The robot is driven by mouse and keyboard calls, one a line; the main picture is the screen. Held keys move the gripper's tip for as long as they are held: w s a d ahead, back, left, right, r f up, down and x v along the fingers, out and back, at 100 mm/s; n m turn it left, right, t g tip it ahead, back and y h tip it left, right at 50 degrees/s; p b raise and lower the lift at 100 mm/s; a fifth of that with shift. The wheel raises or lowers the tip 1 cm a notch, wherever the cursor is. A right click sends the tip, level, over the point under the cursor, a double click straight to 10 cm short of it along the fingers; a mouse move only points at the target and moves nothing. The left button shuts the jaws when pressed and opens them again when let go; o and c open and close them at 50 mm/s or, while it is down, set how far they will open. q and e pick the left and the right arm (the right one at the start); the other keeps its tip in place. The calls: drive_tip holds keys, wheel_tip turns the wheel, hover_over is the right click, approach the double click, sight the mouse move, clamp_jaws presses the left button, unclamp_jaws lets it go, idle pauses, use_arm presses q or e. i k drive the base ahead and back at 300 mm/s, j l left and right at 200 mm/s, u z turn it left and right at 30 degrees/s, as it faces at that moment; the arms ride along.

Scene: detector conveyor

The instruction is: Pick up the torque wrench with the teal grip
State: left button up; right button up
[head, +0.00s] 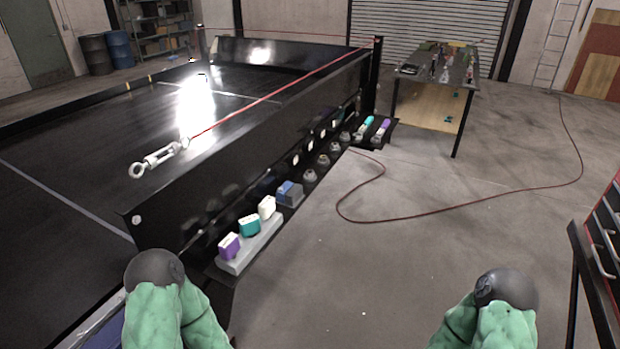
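A slim tool with a teal grip (367,121) lies on a dark shelf at the far end of the conveyor's side. It is small in the head view, but looks like the torque wrench. A similar tool with a purple grip (382,127) lies just right of it, with a small gap between. Green-covered parts of my two arms show at the bottom left and bottom right, far from the shelf. Neither gripper is in view.
The black conveyor (75,145) fills the left, with a turnbuckle (160,157) and red cable (285,87) above it. A grey block (238,260) carries purple, teal and white pieces. A cluttered workbench (435,68) stands behind. A red hose (450,211) crosses otherwise clear floor; a drawer cabinet (605,240) is right.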

sight(369, 120)
drive_tip(key=i+l+z, duration=0.15)
drive_tip(key=i+z, duration=0.25)
drive_tip(key=i+l+z, duration=0.1)
drive_tip(key=z, duration=0.3)
drive_tip(key=i+z, duration=0.1)
drive_tip(key=i, duration=0.9)
drive_tip(key=i+j+z, duration=0.1)
drive_tip(key=i, duration=0.95)
drive_tip(key=i+l+z, duration=0.1)
drive_tip(key=i+z, duration=0.15)
drive_tip(key=i, duration=0.45)
drive_tip(key=i+z, duration=0.25)
drive_tip(key=i, duration=0.4)
drive_tip(key=i+j+z, duration=0.25)
drive_tip(key=i, duration=0.45)
drive_tip(key=i+u, duration=0.1)
drive_tip(key=u, duration=0.35)
drive_tip(key=i+u, duration=0.1)
drive_tip(key=u, duration=0.3)
drive_tip(key=l+u, duration=0.15)
drive_tip(key=u, duration=0.3)
drive_tip(key=i+l+u, duration=0.15)
drive_tip(key=u, duration=0.25)
